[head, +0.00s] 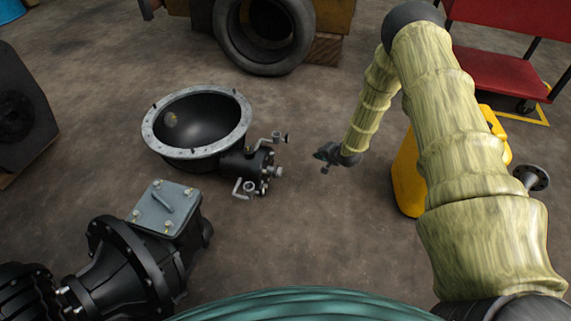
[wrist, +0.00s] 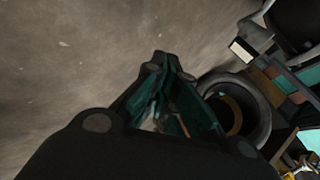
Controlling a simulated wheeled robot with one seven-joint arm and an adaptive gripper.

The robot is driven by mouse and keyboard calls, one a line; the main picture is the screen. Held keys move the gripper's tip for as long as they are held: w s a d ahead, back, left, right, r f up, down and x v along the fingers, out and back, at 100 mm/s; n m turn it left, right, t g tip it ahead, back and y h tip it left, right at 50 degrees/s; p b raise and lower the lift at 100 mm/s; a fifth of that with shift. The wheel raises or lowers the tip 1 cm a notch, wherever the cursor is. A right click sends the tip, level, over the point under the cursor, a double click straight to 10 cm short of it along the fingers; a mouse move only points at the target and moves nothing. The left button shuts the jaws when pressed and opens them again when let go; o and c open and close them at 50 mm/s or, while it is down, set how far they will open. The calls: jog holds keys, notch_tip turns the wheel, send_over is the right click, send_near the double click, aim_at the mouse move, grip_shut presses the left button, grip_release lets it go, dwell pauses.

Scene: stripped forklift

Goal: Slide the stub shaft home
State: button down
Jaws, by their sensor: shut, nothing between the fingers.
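A dark flanged part with bolt holes and a short stem (head: 537,178), perhaps the stub shaft, shows at the right beside my arm; its lower end is hidden. A black round housing with a grey bolted rim (head: 150,133) lies on the floor left of centre. A black side unit with bright bolts and bent fittings (head: 240,165) is attached to it; I cannot tell whether this receives the shaft. My gripper (head: 326,155) is right of that unit, apart from it, shut and empty. Its fingers also meet in the wrist view (wrist: 166,64).
A black gearbox with a grey cover plate (head: 163,207) stands at the lower left. A yellow container (head: 405,178) is partly behind my arm. A tyre (head: 262,58) stands at the back, with a red cart (head: 495,75) at the right. Bare floor lies around my gripper.

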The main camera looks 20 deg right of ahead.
aim_at(282, 172)
jog(key=s+a+r+m+g+y+p, duration=0.2)
jog(key=s+a+r+m+g+p, duration=0.2)
jog(key=s+a+r+m+g, duration=0.7)
jog(key=w+a+f+t+b, duration=0.1)
jog(key=w+f+b, duration=0.1)
jog(key=f, duration=0.1)
jog(key=w+a+f+m+t+b, duration=0.1)
jog(key=w+a+f+b, duration=0.1)
jog(key=w+f+b, duration=0.1)
jog(key=w+a+f+m+t+b, duration=0.1)
jog(key=w+f+b, duration=0.1)
jog(key=f+b, duration=0.1)
jog(key=shift+w+a+f+t, duration=0.15)
jog(key=shift+a+f+t, duration=0.25)
